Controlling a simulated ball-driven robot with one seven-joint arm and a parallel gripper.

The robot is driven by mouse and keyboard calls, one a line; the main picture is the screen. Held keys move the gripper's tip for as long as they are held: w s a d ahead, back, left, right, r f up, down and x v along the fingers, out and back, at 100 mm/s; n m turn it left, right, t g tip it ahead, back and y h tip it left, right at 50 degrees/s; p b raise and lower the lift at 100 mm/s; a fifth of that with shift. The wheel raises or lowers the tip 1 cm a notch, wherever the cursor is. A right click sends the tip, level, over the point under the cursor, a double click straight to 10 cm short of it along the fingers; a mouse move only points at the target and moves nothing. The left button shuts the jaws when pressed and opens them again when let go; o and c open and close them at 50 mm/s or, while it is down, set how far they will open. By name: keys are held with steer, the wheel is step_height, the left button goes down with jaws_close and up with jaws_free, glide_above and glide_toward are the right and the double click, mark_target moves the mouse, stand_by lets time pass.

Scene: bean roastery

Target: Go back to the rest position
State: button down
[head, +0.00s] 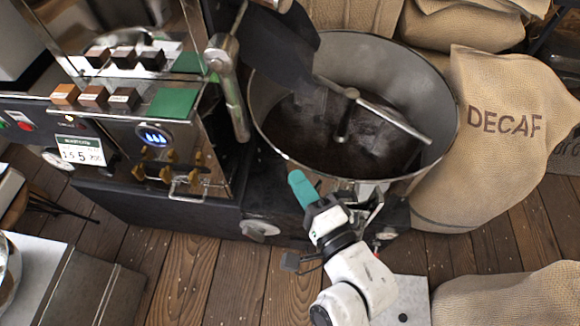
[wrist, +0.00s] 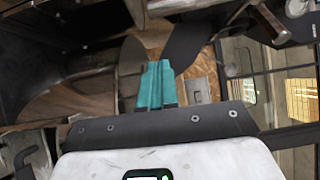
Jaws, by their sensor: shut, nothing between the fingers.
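My gripper (head: 301,186) has teal fingers and is at the front of the round cooling drum (head: 271,150), just by its near rim at the lower left. In the wrist view the two teal fingers (wrist: 156,84) lie side by side, closed together with nothing between them. In the head view my white arm reaches up to it from the bottom of the picture. I cannot tell whether the fingertips touch the drum.
The roaster's control panel (head: 110,140) with knobs and small sample blocks stands at left. A burlap sack marked DECAF (head: 500,150) leans at the drum's right. Another sack (head: 510,297) lies at the lower right. Wooden floor (head: 180,280) is bare at lower left of centre.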

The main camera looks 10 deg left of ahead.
steer(key=shift+s+d, duration=0.35)
steer(key=shift+s, duration=0.1)
steer(key=s+d+f+n+g+h+p, duration=0.2)
steer(key=d+f+n+g+h+p, duration=0.1)
steer(key=d, duration=0.4)
steer(key=s+d+f+n+g+h+p, duration=0.2)
steer(key=d+f+n+g+h+p, duration=0.15)
steer(key=d, duration=0.35)
steer(key=s+d+n+g+h+p, duration=0.3)
steer(key=s+d+g, duration=0.4)
steer(key=s+d, duration=0.7)
steer(key=shift+s+d+r+n+h, duration=0.25)
steer(key=shift+s+n+h, duration=0.3)
steer(key=shift+s+h, duration=0.15)
